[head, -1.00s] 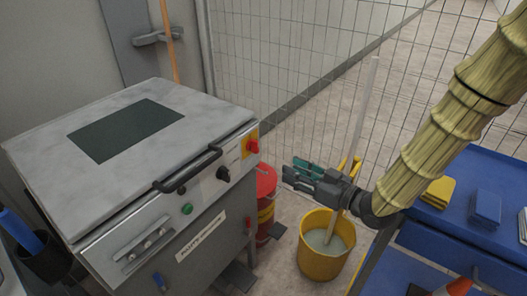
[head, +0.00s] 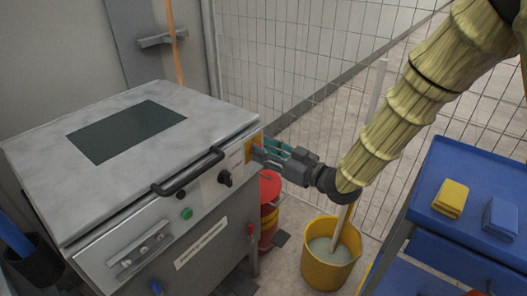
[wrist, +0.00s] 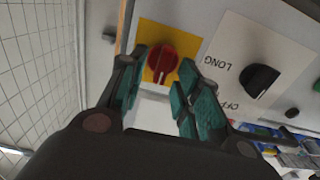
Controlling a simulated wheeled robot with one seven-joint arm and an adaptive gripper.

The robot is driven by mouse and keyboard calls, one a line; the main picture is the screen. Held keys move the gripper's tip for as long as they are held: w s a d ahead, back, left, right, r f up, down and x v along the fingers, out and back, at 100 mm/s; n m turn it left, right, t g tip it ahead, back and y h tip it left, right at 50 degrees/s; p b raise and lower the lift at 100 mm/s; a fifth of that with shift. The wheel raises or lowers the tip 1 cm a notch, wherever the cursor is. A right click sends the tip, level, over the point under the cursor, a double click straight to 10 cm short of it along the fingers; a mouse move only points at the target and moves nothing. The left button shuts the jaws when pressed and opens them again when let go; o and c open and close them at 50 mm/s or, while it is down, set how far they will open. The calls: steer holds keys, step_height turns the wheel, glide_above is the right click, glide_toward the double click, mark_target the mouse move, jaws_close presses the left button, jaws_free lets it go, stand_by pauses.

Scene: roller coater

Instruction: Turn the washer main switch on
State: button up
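The washer (head: 225,122) is a grey metal machine at the left of the head view. Its main switch appears to be the red knob (wrist: 163,62) on a yellow plate (wrist: 149,73), seen in the wrist view. My gripper (head: 266,148) is at the plate, coming from the right. In the wrist view its green-padded fingers are open, with the knob in the gap between the tips. I cannot tell if they touch it.
A black knob (head: 225,178), a green button (head: 187,213) and a black handle (head: 187,172) are left of the switch. A yellow bucket (head: 328,268) and a red bin (head: 268,187) stand on the floor below my arm. A blue cart (head: 470,240) is at the right.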

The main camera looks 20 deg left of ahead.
steer(key=shift+w+a, duration=0.15)
steer(key=shift+a, duration=0.35)
jaws_close()
